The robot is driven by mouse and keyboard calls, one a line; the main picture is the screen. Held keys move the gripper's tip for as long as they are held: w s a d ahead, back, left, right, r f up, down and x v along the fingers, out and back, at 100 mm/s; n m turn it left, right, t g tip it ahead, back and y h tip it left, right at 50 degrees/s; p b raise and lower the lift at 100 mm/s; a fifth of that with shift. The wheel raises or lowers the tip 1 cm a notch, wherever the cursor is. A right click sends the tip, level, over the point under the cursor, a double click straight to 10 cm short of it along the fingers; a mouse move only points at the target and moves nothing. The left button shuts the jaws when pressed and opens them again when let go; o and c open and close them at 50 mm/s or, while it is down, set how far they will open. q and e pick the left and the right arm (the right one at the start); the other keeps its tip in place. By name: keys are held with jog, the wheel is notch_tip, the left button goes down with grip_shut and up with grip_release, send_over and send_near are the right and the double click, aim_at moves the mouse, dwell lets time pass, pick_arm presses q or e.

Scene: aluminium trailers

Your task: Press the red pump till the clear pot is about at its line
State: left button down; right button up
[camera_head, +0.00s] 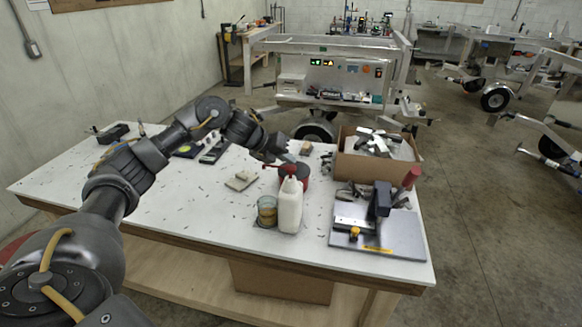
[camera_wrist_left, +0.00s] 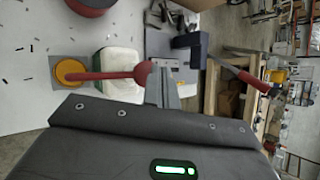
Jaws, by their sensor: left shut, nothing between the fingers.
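The white bottle (camera_head: 290,208) stands upright on the white table, with the red pump (camera_wrist_left: 142,73) on top and its spout pointing over the clear pot (camera_head: 267,204). The pot holds a yellow-brown liquid in its lower part, and from above it shows as an orange disc (camera_wrist_left: 70,72) in the left wrist view. I cannot make out the pot's line. My left gripper (camera_head: 284,159) is shut and empty, just above the pump head; its fingertips also show beside the red knob in the left wrist view (camera_wrist_left: 160,80). I cannot tell whether they touch. My right gripper is not in view.
A red round tin (camera_head: 303,177) stands close behind the bottle. A cardboard box (camera_head: 350,166) of metal parts and a grey plate (camera_head: 405,240) with a dark device lie to the right. The table's front left is clear.

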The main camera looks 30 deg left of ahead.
aim_at(287, 167)
pick_arm(q)
jog(key=shift+s+f+b, duration=0.1)
jog(key=shift+f+b, duration=0.75)
jog(key=shift+f, duration=0.35)
dwell(0.7)
jog(key=shift+r, duration=0.1)
jog(key=shift+r+p, duration=1.2)
jog(key=shift+r, duration=0.25)
jog(key=shift+r+p, duration=0.45)
jog(key=shift+r, duration=0.15)
notch_tip(287, 167, up, 4)
jog(key=p, duration=0.3)
jog(key=shift+f, duration=0.1)
